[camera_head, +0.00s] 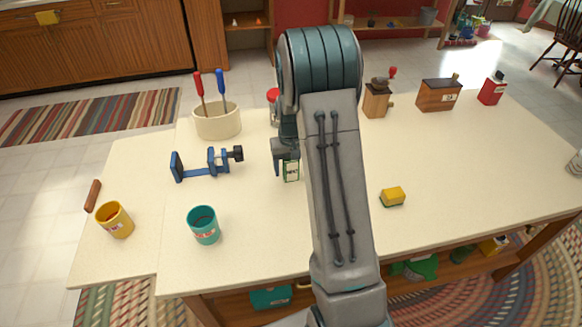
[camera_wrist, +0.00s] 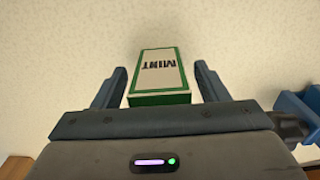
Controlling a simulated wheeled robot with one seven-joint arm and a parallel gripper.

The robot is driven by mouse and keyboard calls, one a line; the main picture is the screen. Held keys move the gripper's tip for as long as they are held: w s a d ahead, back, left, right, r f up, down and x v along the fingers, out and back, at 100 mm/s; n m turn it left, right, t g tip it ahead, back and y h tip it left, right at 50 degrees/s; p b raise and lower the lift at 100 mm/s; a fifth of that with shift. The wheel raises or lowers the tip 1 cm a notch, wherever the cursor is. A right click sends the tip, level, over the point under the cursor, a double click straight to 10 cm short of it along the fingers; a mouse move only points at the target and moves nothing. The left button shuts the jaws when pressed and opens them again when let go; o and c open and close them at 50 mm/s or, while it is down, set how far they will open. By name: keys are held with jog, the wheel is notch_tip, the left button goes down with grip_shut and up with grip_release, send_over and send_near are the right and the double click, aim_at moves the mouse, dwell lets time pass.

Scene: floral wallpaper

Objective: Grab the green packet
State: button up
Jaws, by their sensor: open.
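The green packet (camera_wrist: 160,74) is a small box with a white face, green edges and the word MINT. In the wrist view it lies between the two fingers of my gripper (camera_wrist: 162,84), with a visible gap on each side. The gripper is open and does not hold it. In the head view the packet (camera_head: 291,170) shows on the table just below my gripper (camera_head: 285,158), partly hidden by my arm.
A blue clamp (camera_head: 207,164) stands left of the packet. A yellow block (camera_head: 393,196) lies right of my arm. The right tabletop (camera_head: 470,160) is mostly clear.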

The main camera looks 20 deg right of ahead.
jog(key=shift+f, duration=0.6)
jog(key=c, duration=1.1)
jog(key=shift+o, duration=0.2)
jog(key=shift+r, duration=0.2)
